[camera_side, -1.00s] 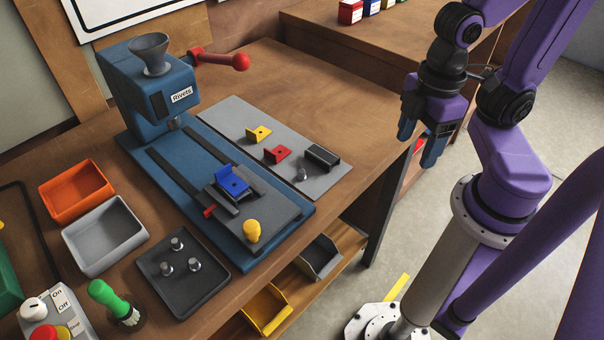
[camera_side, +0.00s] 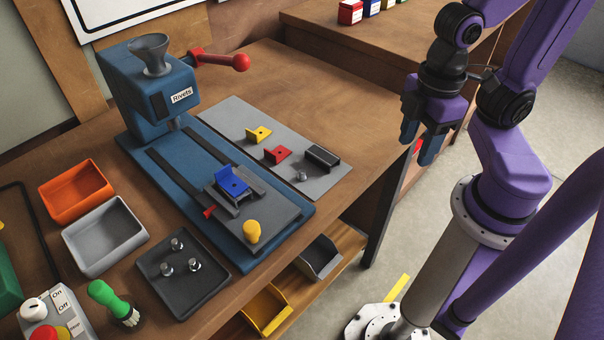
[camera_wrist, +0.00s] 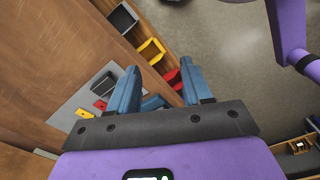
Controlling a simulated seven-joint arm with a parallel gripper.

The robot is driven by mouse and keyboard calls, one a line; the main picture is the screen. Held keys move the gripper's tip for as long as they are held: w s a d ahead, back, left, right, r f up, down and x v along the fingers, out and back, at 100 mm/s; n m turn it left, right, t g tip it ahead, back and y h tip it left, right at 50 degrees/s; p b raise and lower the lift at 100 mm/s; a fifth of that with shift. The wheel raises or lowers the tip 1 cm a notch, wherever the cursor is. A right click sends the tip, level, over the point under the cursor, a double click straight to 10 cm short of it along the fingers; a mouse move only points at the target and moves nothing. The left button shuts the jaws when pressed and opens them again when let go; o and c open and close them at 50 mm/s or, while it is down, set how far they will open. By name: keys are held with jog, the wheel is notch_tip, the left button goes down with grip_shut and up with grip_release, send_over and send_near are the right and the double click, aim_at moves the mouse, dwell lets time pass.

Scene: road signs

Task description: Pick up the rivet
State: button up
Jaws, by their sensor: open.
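Three small silvery rivets stand on a dark square tray at the lower left of the side view: one at the back (camera_side: 176,243), one at the front left (camera_side: 166,266) and one at the right (camera_side: 195,264). A similar small metal piece (camera_side: 301,176) sits on the grey plate; I cannot tell if it is a rivet. My gripper (camera_side: 420,144) hangs past the table's right edge, far from the tray. In the wrist view its blue fingers (camera_wrist: 160,80) are apart with nothing held between them. No rivet on the dark tray shows in the wrist view.
A blue rivet press (camera_side: 150,85) with a red-knobbed lever stands behind the tray (camera_side: 210,284). A blue bracket (camera_side: 232,181) sits in its fixture. Orange (camera_side: 75,190) and grey (camera_side: 105,235) bins, a green-handled brush (camera_side: 115,300) and a switch box (camera_side: 55,318) are near the tray.

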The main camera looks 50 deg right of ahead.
jog(key=s+a+f+m+t+y, duration=0.1)
jog(key=a+f+m+y, duration=0.3)
jog(key=a, duration=0.7)
jog(key=s+a+f+m+t+y, duration=0.1)
jog(key=a+f+m+t+y, duration=0.3)
jog(key=a, duration=0.8)
jog(key=w+d+r+m+t+h, duration=0.1)
jog(key=w+d+m+t+h, duration=0.1)
jog(key=d+m+t+h, duration=0.25)
jog(key=w+d+r+m+t+h, duration=0.1)
jog(key=w+d+m+t+h, duration=0.15)
jog(key=d+h, duration=0.4)
jog(key=x, duration=1.2)
jog(key=shift+s+f, duration=0.1)
jog(key=shift+f, duration=0.1)
jog(key=shift+x, duration=2.7)
jog(key=shift+r, duration=0.2)
grip_shut()
